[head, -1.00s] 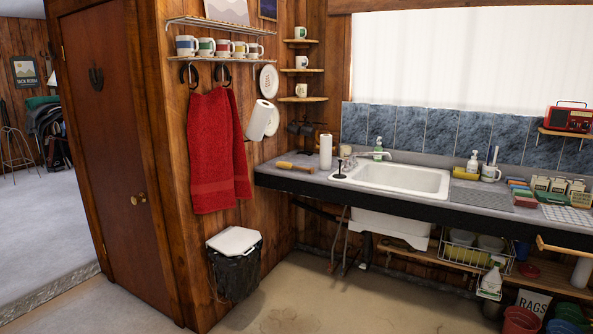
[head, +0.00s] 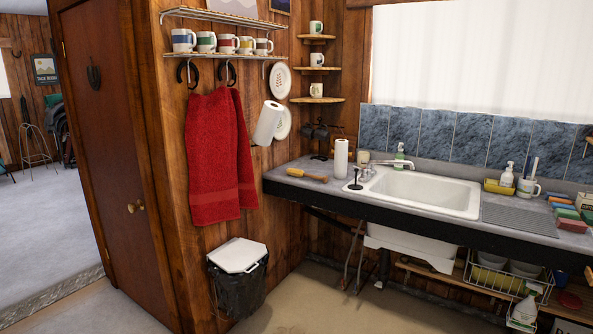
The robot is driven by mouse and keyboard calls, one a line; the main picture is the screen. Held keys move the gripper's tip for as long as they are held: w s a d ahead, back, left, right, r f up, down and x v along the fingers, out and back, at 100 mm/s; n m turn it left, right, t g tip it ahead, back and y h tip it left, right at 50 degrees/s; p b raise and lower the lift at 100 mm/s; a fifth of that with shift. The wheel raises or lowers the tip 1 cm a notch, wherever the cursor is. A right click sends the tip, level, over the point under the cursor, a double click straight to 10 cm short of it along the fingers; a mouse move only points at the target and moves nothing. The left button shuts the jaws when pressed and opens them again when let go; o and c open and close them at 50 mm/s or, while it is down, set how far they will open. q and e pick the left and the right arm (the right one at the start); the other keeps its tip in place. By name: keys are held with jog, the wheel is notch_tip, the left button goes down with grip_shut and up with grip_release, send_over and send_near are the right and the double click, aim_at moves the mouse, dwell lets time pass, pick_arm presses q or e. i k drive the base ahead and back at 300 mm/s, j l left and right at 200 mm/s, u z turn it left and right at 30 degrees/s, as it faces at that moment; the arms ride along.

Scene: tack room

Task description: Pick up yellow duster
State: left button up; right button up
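I cannot clearly make out a yellow duster in the head view. A small yellow item (head: 497,187) lies on the counter behind the sink's right side, by a soap bottle; its kind is too small to tell. A tan, wooden-looking handled item (head: 307,174) lies on the counter's left end. Neither of my grippers is in view.
The counter (head: 340,193) holds a white sink (head: 425,192), a paper roll (head: 341,158) and a grey mat (head: 519,219). A red towel (head: 212,160) hangs above a lidded bin (head: 237,275). A closed door (head: 115,150) is left. Floor (head: 290,310) shows in front.

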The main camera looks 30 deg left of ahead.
aim_at(294, 172)
jog(key=i+u, duration=0.35)
jog(key=i, duration=1.4)
